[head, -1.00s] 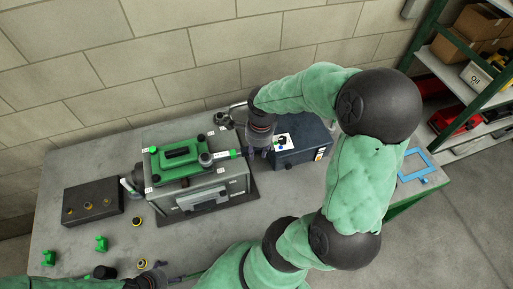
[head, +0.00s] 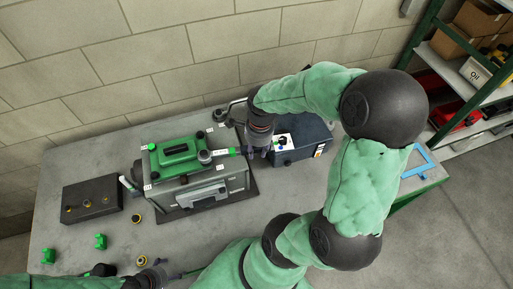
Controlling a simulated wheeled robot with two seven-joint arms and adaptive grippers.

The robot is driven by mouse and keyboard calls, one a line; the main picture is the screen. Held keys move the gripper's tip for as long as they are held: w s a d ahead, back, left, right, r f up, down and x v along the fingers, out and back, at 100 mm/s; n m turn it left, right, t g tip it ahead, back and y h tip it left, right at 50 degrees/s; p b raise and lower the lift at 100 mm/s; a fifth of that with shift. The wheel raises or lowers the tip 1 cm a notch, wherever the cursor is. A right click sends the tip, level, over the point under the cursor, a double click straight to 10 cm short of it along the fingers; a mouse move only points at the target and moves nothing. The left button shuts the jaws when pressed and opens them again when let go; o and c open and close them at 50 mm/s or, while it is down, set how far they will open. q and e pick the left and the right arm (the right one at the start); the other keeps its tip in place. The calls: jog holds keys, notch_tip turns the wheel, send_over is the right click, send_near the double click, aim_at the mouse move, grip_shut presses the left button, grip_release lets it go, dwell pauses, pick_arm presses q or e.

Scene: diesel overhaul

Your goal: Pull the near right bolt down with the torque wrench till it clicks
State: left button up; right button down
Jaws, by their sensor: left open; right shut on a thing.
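The engine block (head: 205,194) is grey with a green cover (head: 178,148) on top and stands on a dark mat. The torque wrench (head: 221,153) lies across the cover's near right corner, its round dark head (head: 205,157) over the bolt there, which it hides. Its green and white shaft points right to my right gripper (head: 256,152), which is shut on the handle end. The arm partly hides that grip. My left gripper (head: 165,272) is open and empty, low over the near edge of the bench, away from the engine.
A dark blue box (head: 303,145) stands close right of my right gripper. A black block with brass fittings (head: 92,201) sits at left. Green pieces (head: 100,241) and small yellow-black rings (head: 137,218) lie on the bench (head: 200,234). A blue frame (head: 419,162) lies far right.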

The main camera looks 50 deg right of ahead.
pick_arm(q)
jog(key=shift+r, duration=0.1)
pick_arm(e)
jog(key=shift+s+a+r, duration=0.1)
jog(key=shift+s+a, duration=0.05)
jog(key=shift+s, duration=0.05)
pick_arm(q)
jog(key=shift+s+r+p, duration=0.1)
jog(key=shift+r+p, duration=0.65)
jog(key=shift+p, duration=0.05)
jog(key=shift+r+p, duration=0.4)
pick_arm(e)
jog(key=shift+r, duration=1.75)
jog(key=shift+w, duration=0.1)
pick_arm(q)
jog(key=shift+r, duration=0.25)
pick_arm(e)
jog(key=shift+r, duration=0.35)
pick_arm(q)
notch_tip(320, 180, up, 4)
jog(key=p, duration=0.4)
pick_arm(e)
notch_tip(320, 180, up, 5)
jog(key=shift+r, duration=0.2)
pick_arm(q)
jog(key=shift+f, duration=0.1)
